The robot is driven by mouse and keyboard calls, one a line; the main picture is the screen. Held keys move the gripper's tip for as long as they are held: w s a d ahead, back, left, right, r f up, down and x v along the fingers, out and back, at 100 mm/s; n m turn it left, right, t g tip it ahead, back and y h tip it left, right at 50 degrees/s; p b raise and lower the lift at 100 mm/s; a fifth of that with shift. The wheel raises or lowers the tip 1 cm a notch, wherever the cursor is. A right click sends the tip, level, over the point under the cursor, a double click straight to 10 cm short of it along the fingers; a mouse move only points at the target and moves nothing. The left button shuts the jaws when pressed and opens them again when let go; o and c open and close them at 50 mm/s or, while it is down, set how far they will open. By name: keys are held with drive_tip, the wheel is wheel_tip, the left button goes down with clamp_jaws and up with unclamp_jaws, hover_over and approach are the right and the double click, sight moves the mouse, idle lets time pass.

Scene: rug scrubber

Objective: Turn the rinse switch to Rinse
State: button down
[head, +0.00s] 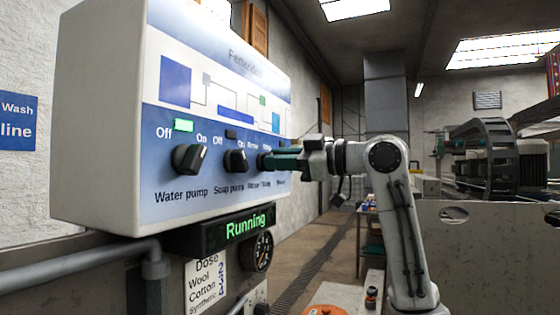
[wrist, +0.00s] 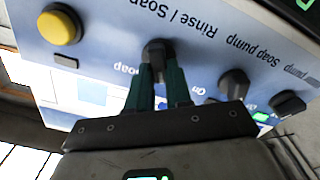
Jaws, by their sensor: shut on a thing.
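The rinse switch is a dark knob on the blue lower band of the white control box (head: 100,110). In the wrist view this rinse switch (wrist: 158,47) sits between my green fingertips, beside the upside-down label "Rinse / Soap". My gripper (head: 266,161) reaches it from the right in the head view, and my gripper (wrist: 155,72) is shut on the knob in the wrist view. The fingers hide most of the knob in the head view, and I cannot tell which way its pointer faces.
The soap pump knob (head: 236,161) is close left of my fingers, and the water pump knob (head: 189,158) is farther left under a lit green lamp (head: 183,125). A yellow button (wrist: 60,26) is on the other side. A "Running" display (head: 246,226) hangs below the box.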

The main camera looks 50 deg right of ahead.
idle(0.3)
drive_tip(key=c, duration=1)
unclamp_jaws()
drive_tip(key=shift+c, duration=0.2)
drive_tip(key=shift+s, duration=0.1)
drive_tip(key=b+v, duration=0.2)
drive_tip(key=v, duration=0.8)
drive_tip(key=shift+s, duration=0.25)
drive_tip(key=shift+d, duration=0.2)
drive_tip(key=v, duration=0.9)
drive_tip(key=shift+s, duration=0.15)
